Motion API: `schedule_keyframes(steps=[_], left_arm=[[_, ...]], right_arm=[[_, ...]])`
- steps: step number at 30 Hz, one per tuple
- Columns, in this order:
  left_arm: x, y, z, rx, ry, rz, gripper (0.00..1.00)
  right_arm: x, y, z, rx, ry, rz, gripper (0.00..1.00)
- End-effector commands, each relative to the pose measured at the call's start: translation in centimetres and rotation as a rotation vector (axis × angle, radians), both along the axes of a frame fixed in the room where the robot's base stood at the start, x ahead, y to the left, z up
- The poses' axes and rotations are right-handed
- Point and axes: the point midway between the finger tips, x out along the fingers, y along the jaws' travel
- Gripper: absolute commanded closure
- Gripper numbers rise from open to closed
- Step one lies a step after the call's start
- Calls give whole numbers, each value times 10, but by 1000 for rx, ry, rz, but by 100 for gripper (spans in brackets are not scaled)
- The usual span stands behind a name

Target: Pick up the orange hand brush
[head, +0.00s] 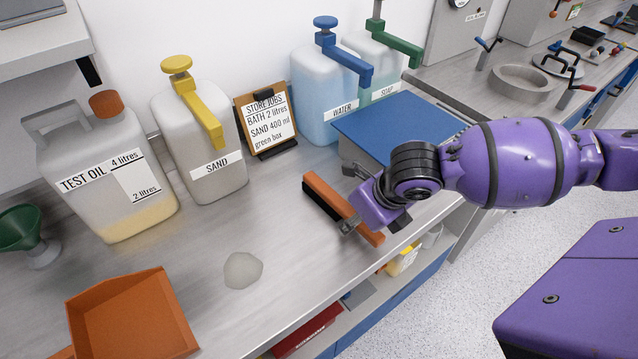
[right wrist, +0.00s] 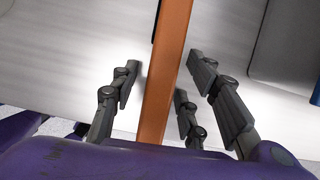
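The orange hand brush (head: 325,194) lies on the grey bench, slanting from near the clipboard toward the bench's front edge. Dark bristles show along its far left end. My right gripper (head: 370,226) is over the handle end near the front edge and hides part of it. In the right wrist view the orange handle (right wrist: 165,85) runs between the fingers of the right gripper (right wrist: 163,64). The fingers are spread, with a gap visible on each side of the handle. My left gripper is not in view.
A grey box with a blue lid (head: 395,125) stands just behind the brush. A clipboard (head: 265,125), a SAND jug (head: 215,165) and a WATER jug (head: 318,100) stand at the back.

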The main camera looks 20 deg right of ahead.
Motion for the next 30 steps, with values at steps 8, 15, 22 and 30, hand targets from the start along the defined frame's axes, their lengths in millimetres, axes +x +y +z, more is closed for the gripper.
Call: schedule_keyframes(steps=[8, 15, 22, 30], left_arm=[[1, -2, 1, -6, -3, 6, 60], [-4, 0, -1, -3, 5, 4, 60], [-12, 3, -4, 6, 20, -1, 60], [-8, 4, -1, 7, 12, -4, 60]], right_arm=[[0, 0, 0, 0, 1, 0, 99], [0, 0, 0, 0, 0, 0, 100], [1, 0, 20, 0, -5, 1, 100], [1, 0, 76, -1, -5, 1, 100]])
